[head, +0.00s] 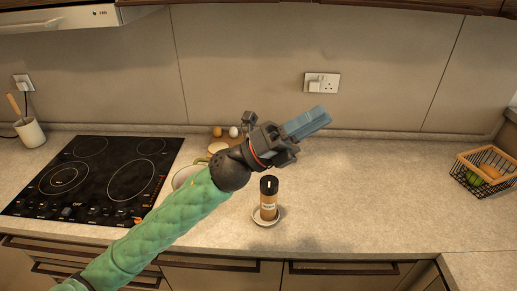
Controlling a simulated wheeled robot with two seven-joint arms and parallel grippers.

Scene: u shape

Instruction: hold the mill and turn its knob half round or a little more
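The mill (268,203) stands upright on a small pale saucer (258,221) on the counter, near its front edge. It has a brown body with a pale label and a dark top, the knob (269,185), with a small white mark on it. My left gripper (318,119) is above and beyond the mill in the picture, its blue-grey fingers pointing up and right, apart from the mill. Its fingers overlap from this side, so I cannot tell whether they are open; I see nothing held. My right gripper is not in view.
A black cooktop (110,165) lies on the left, with a utensil pot (30,132) beside it. My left arm partly hides a bowl (181,176). Eggs (233,132) sit near the wall. A wire basket with produce (482,170) stands far right. Counter right of the mill is clear.

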